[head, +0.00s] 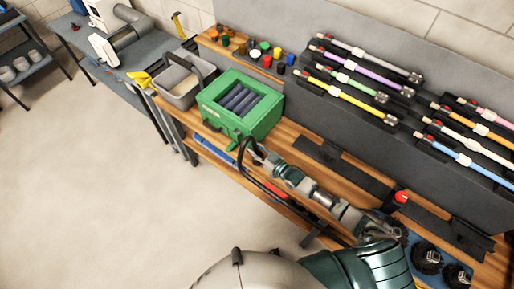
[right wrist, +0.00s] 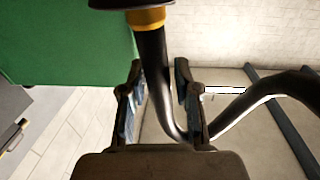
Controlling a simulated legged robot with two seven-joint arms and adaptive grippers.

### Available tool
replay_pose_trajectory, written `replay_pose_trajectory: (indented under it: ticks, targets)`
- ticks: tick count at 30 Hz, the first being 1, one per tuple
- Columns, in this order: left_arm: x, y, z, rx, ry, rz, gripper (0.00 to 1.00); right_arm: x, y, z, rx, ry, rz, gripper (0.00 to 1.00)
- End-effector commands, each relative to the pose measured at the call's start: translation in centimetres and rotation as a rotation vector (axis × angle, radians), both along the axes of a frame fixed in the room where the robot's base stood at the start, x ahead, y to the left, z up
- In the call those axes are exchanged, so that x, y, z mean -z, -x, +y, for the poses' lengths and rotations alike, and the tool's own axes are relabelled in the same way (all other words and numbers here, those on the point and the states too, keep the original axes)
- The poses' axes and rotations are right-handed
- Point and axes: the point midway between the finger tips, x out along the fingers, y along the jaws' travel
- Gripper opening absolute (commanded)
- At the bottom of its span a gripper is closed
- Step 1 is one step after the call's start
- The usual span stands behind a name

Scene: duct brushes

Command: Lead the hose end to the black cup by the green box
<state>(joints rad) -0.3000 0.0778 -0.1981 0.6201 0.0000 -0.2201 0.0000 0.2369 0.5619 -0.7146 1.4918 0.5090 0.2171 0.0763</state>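My right gripper (head: 254,153) is just in front of the right front side of the green box (head: 240,108), which holds several dark rolls. In the right wrist view its two fingers (right wrist: 158,90) stand on either side of the black hose (right wrist: 152,70), closed about it. The hose end has an orange-yellow band (right wrist: 147,18) and a wide black piece at the top edge of that view. The hose bends below the fingers and rises to the right. A small black cup-like piece (head: 281,68) stands behind the box among coloured ones. My left gripper is not in view.
A grey bin (head: 184,90) stands left of the green box. Several coloured brushes (head: 370,52) lie on the dark rack at the right. A red knob (head: 401,197) stands near my right arm. The floor at left is clear.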

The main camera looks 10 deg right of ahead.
Motion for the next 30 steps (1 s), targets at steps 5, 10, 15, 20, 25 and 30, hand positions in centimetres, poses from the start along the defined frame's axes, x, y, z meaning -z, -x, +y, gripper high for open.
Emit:
replay_pose_trajectory:
  ticks: [5, 10, 15, 20, 25, 30]
  targets:
    - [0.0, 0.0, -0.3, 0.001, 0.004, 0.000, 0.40, 0.0, -0.1, -0.2, 0.002, 0.002, 0.000, 0.52]
    - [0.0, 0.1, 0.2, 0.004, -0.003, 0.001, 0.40, 0.2, -0.1, -0.5, 0.004, 0.003, 0.001, 0.52]
    - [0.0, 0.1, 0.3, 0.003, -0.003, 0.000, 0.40, 0.2, 1.1, -1.3, 0.005, 0.004, 0.002, 0.52]
    - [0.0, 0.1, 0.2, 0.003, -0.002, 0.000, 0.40, 0.2, 4.0, -3.0, 0.004, 0.004, 0.003, 0.52]
    - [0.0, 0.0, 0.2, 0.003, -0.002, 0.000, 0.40, 0.1, 7.2, -4.9, 0.003, 0.005, 0.003, 0.52]
    - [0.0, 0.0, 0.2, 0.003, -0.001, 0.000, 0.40, 0.1, 9.2, -6.0, 0.003, 0.005, 0.003, 0.52]
